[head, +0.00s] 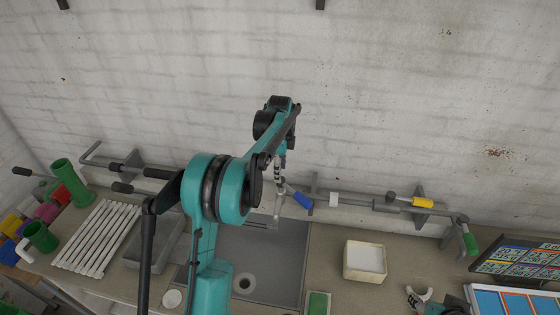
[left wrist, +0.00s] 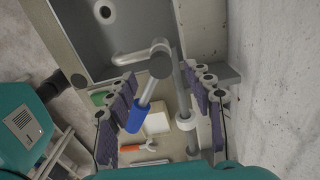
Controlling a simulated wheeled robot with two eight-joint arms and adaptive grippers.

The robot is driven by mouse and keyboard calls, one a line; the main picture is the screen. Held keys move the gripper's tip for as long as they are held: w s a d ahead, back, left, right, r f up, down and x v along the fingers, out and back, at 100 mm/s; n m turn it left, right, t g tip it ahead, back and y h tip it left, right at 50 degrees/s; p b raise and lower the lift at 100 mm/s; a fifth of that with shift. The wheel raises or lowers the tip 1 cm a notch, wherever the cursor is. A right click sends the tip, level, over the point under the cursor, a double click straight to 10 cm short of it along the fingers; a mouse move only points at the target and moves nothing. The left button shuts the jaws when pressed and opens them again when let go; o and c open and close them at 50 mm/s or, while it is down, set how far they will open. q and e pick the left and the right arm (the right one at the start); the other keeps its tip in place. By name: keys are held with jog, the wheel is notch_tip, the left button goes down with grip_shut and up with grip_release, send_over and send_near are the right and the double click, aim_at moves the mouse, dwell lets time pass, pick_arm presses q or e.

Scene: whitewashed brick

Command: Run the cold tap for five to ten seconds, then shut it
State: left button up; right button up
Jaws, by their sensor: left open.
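The tap has a blue lever handle (head: 303,200) and stands at the back edge of the grey sink (head: 285,255). In the left wrist view the blue handle (left wrist: 135,118) points toward the gripper, angled down to the left, and the grey spout (left wrist: 130,56) reaches over the basin. No water stream shows. My left gripper (head: 280,182) is just above and beside the handle in the head view. In the left wrist view its jaws (left wrist: 161,115) are wide open, with the handle between them, nearer the left finger; contact cannot be told.
A pipe with a yellow lever (head: 422,202) and a green-ended outlet (head: 469,240) runs along the wall at right. A white box (head: 364,262) stands right of the sink. A white slatted rack (head: 98,238) and green cups (head: 40,237) are at left.

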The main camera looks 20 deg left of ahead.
pick_arm(q)
notch_tip(320, 180, down, 3)
jog(key=shift+a+f, duration=0.1)
jog(key=shift+f, duration=0.4)
